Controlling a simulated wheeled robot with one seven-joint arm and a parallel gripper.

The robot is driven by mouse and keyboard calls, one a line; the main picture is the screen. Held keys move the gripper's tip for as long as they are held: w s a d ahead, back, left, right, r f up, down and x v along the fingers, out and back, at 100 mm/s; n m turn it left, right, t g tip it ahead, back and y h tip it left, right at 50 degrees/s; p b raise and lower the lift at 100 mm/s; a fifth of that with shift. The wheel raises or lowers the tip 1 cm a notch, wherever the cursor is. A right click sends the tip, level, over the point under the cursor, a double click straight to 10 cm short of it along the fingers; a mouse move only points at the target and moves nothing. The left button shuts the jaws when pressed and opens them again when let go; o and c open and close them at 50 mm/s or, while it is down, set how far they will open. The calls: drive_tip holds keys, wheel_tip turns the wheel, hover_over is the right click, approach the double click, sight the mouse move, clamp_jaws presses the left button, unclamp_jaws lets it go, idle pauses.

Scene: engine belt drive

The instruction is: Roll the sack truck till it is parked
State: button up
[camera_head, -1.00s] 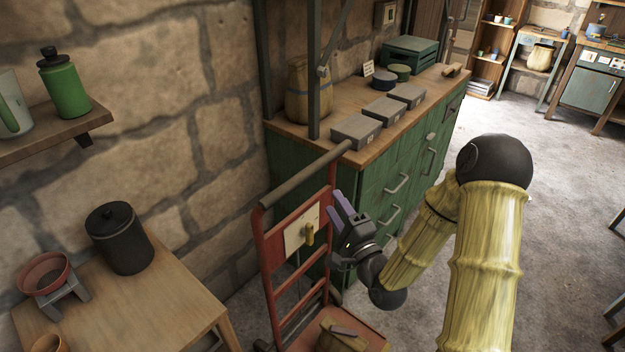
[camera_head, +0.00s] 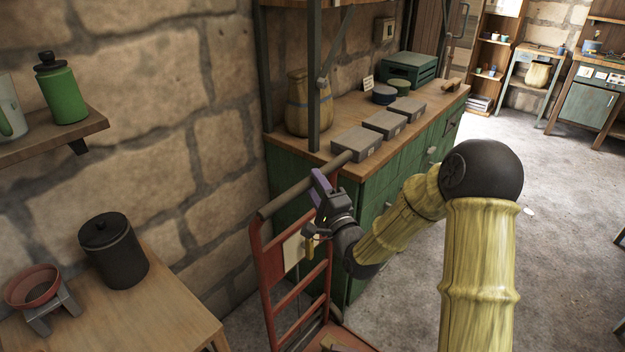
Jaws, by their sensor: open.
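The red sack truck (camera_head: 268,262) stands upright in the lower middle, between the wooden table and the green cabinet. Its dark handle bar (camera_head: 285,200) runs across the top, slanting up to the right. A pale plate with a yellow knob (camera_head: 309,247) sits on its upper frame. The foot of the truck is cut off by the bottom edge. My gripper (camera_head: 321,187) is open, with its purple fingers at the right half of the handle bar. I cannot tell whether the fingers straddle the bar or only overlap it in the picture.
The green cabinet (camera_head: 372,190) stands close behind the truck, with grey boxes (camera_head: 357,143) on top. The wooden table (camera_head: 165,305) with a black pot (camera_head: 113,250) is at the lower left. Open grey floor (camera_head: 570,210) lies to the right.

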drive_tip(key=shift+x, duration=1.1)
drive_tip(key=shift+c, duration=0.3)
clamp_jaws()
drive_tip(key=shift+w, duration=0.1)
